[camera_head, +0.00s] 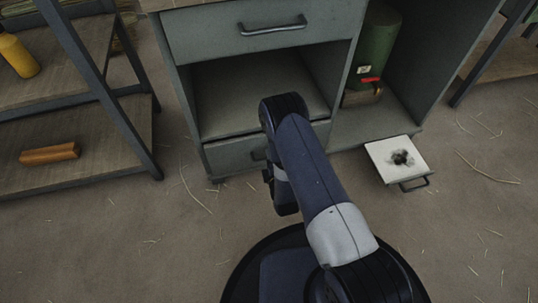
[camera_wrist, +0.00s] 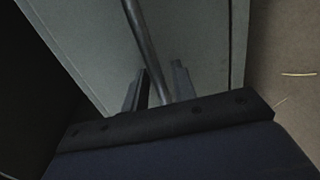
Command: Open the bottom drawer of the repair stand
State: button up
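The repair stand (camera_head: 190,85) is a grey-green cabinet with a top drawer, an open middle bay and a bottom drawer (camera_head: 230,158). The bottom drawer looks shut in the head view, and my arm covers its right part. A bit of its dark handle (camera_head: 258,154) shows beside my arm. In the wrist view the handle bar (camera_wrist: 143,35) runs down in front of the grey drawer front (camera_wrist: 200,40) and passes between my gripper's fingers (camera_wrist: 160,88). The fingers look apart, with narrow gaps beside the bar. In the head view the fingers are hidden behind my arm.
A top drawer handle (camera_head: 273,27) is above. A green cylinder (camera_head: 376,50) stands in the right bay. A shelf rack (camera_head: 90,165) stands at left. Floor before the stand is mostly clear, with straw bits.

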jog(key=shift+c, duration=0.5)
grip_shut()
